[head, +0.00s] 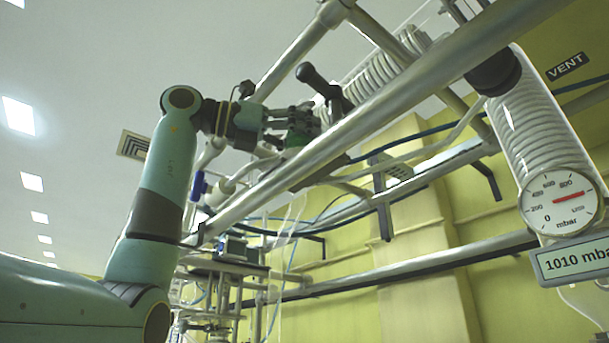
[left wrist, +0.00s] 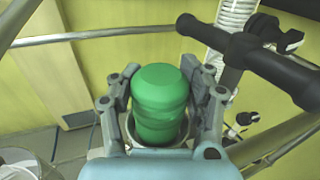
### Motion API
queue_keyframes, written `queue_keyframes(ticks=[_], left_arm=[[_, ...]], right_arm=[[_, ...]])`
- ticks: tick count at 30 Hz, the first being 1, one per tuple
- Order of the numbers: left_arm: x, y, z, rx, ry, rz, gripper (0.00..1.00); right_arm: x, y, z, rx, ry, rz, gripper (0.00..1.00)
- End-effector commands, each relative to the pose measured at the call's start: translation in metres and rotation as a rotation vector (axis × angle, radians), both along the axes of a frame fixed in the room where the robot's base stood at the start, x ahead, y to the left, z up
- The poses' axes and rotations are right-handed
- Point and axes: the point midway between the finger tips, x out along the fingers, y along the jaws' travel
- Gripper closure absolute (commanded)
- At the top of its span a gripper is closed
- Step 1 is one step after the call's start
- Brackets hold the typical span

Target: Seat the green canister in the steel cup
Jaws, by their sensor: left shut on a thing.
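In the head view, my left gripper (head: 293,124) is up among the steel rails, and only dark green parts of the canister (head: 298,135) show between the fingers. In the left wrist view a pale metallic rim (left wrist: 129,128) curves round the canister's lower end. I cannot tell whether this is the steel cup or how deep the canister sits. My right gripper is not in view.
A thick steel rail (head: 400,95) runs diagonally close by my left gripper. A black handle (head: 318,80) stands just beyond the fingers and shows large at right in the wrist view (left wrist: 262,58). A pressure gauge (head: 560,202) hangs at far right.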

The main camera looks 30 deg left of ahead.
Motion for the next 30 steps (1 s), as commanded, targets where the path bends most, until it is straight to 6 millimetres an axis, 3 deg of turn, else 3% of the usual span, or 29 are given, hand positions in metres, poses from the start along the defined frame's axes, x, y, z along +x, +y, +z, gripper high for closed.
queue_keyframes(ticks=[23,24,30], left_arm=[[0.0000,-0.0001,-0.0064,-0.001,-0.001,0.000,0.88],[0.0000,-0.0001,-0.0064,-0.001,-0.001,0.000,0.53],[0.0000,-0.0001,-0.0064,0.000,0.000,0.000,0.27]], right_arm=[[0.0001,-0.0031,-0.0008,-0.003,0.000,0.001,0.28],[0.0001,-0.0032,-0.0008,-0.004,0.000,0.001,0.28],[0.0001,-0.0033,-0.0008,-0.004,0.000,0.002,0.28]])
